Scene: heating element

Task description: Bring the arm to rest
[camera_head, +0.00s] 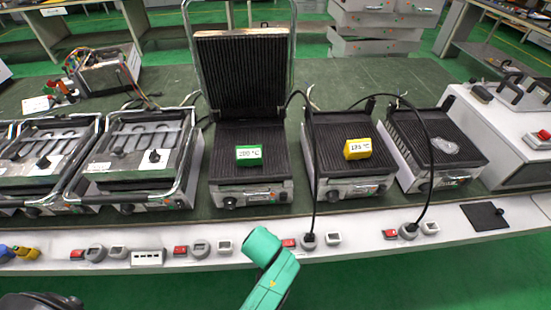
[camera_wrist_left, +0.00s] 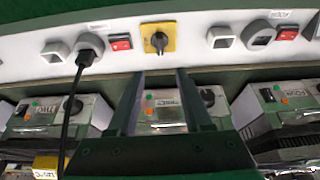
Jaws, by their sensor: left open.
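My left gripper (camera_wrist_left: 158,85) shows in the left wrist view with its two dark green fingers apart. Nothing is held between them. A yellow rotary switch (camera_wrist_left: 158,40) on the white panel and a grill's control front (camera_wrist_left: 165,108) show beyond the fingertips. In the head view, a teal-green piece (camera_head: 270,270) with a small yellow mark rises from the bottom edge in front of the bench. It may be part of my own arm; I cannot tell. A dark part shows at the bottom left corner. My right gripper is not in view.
Several grills stand along the green bench; the middle one has its lid (camera_head: 243,70) raised. A green block (camera_head: 249,155) and a yellow block (camera_head: 357,148) sit on two grills. Black cables (camera_head: 427,150) run to sockets on the white front strip (camera_head: 380,255). The floor before the bench is clear.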

